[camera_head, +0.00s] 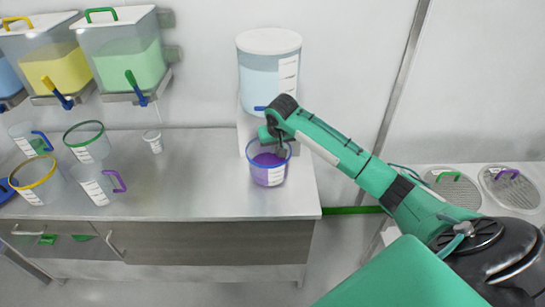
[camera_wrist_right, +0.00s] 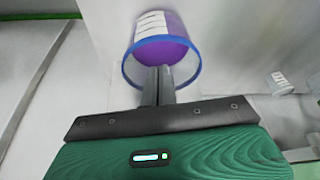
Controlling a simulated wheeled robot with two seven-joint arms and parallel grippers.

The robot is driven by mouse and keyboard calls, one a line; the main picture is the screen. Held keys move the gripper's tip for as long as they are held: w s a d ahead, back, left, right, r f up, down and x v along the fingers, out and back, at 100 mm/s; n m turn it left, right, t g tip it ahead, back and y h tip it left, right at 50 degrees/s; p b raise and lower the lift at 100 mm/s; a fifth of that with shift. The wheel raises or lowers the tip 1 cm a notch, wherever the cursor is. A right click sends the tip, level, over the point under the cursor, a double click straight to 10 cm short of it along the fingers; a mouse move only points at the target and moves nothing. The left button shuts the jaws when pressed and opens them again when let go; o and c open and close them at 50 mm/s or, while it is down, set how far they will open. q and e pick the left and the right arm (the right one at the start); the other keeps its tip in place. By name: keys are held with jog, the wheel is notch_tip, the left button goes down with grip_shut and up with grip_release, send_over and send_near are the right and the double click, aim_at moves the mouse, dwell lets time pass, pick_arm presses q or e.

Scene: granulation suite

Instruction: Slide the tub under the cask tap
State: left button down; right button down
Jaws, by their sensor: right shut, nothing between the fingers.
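The clear tub (camera_head: 268,174) with a blue rim, a white label and purple contents stands upright on the steel counter, in front of the cask's stand. The cask (camera_head: 258,80) is a white-lidded tank of pale blue liquid. Its blue tap (camera_head: 260,108) shows just left of my right arm. My right gripper (camera_head: 280,149) is shut and empty at the tub's back rim. In the right wrist view the closed fingers (camera_wrist_right: 157,84) overlap the rim of the tub (camera_wrist_right: 160,47); whether they touch it I cannot tell. My left gripper is out of view.
Jugs with a green rim (camera_head: 88,146), a yellow rim (camera_head: 38,182) and a purple handle (camera_head: 97,186) stand at the left. A small cup (camera_head: 153,141) stands mid-counter. Wall tanks (camera_head: 124,55) hang above. The counter (camera_head: 195,180) is clear left of the tub; its right edge is close.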

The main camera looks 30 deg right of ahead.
jog(key=p+x, duration=0.2)
jog(key=x, duration=0.6)
jog(key=shift+w+r, duration=0.1)
jog(key=shift+w, duration=0.05)
jog(key=shift+p+x, duration=0.3)
jog(key=shift+x, duration=0.6)
